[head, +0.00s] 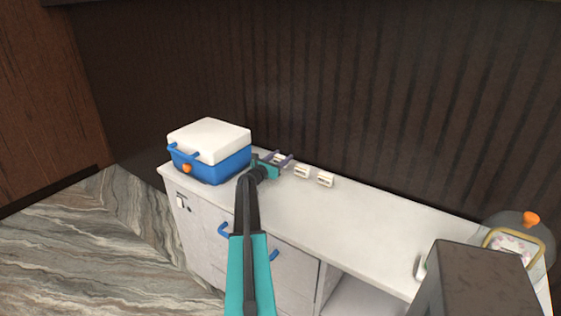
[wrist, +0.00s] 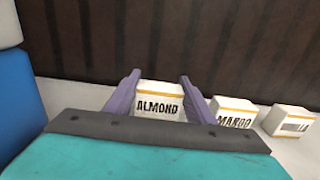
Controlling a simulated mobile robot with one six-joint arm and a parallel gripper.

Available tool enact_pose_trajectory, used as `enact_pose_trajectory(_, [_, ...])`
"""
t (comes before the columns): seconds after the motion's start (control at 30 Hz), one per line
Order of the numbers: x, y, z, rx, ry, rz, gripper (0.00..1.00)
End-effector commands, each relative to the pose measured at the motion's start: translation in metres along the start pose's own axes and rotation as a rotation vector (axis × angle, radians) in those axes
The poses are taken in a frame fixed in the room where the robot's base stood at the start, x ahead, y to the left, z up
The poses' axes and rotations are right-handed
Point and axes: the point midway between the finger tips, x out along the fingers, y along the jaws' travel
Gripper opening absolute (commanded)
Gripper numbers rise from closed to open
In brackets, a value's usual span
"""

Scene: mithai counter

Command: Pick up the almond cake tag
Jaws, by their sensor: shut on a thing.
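The almond cake tag (wrist: 158,101) is a small white block with a yellow stripe and the word ALMOND, seen in the wrist view between my two purple fingers. My gripper (head: 283,161) is over the white counter in the head view, beside the blue cooler, and is shut on this tag. The tag (head: 279,158) is partly hidden by my fingers in the head view. I cannot tell whether it touches the counter.
A tag reading MANGO (wrist: 233,112) stands close to the right of my right finger, with another tag (wrist: 290,122) beyond it. A blue cooler (head: 210,152) with a white lid stands at left. The counter (head: 380,215) is clear in the middle. A clear dome (head: 519,240) with an orange knob is at far right.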

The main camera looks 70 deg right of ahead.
Motion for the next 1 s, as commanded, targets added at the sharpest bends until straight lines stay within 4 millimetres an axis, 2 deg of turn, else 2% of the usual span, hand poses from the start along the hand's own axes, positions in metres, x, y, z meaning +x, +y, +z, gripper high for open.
enact_pose_trajectory(0.23, [-0.001,-0.001,0.026,0.001,-0.002,0.001,0.28])
enact_pose_trajectory(1.0, [-0.082,-0.056,0.033,-0.001,-0.001,0.0,0.28])
